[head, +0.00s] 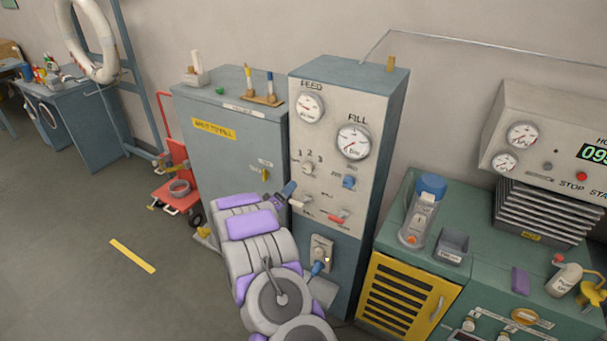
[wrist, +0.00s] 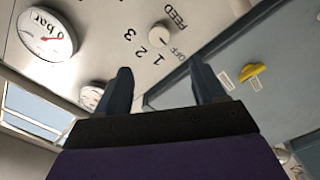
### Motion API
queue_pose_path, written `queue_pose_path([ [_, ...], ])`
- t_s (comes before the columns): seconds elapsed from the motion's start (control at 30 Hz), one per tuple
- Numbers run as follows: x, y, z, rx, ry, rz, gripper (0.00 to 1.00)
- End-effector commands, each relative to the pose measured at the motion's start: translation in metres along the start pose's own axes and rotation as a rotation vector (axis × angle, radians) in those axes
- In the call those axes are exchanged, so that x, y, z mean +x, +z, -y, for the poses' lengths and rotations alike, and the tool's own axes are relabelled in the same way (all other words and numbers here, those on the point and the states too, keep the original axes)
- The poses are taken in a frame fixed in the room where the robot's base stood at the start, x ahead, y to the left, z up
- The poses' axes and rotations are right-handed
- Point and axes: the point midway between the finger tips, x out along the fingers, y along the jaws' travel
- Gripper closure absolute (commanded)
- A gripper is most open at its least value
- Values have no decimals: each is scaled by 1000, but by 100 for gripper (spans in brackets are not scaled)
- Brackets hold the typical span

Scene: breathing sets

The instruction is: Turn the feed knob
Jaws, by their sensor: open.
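The feed knob is a small round pale dial on the cream panel, seen in the wrist view (wrist: 160,36) and the head view (head: 308,168). The numbers 1, 2, 3, the word OFF and the label FEED are printed around it. In the wrist view my gripper (wrist: 161,76) is open and empty, its dark fingers apart, with the knob seen beyond the gap between them. In the head view my gripper (head: 285,196) is just left of and below the knob. I see no contact with it.
The feed gauge (head: 310,107) and fill gauge (head: 352,142) are above on the panel. A blue knob (head: 349,182) and a red lever (head: 338,217) are to the right and below. A grey cabinet (head: 225,150) with a yellow handle (head: 265,174) stands left of the panel.

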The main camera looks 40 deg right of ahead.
Motion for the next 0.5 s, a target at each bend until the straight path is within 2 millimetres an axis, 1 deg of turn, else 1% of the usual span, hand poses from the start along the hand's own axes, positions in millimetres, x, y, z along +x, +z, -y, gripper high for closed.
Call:
queue_pose_path([
  [0.03,12,2,-1,1,4,2,31],
  [0.2,46,2,-1,3,3,2,31],
  [0.4,84,2,0,2,2,2,31],
  [0.5,101,2,-1,0,3,0,31],
])
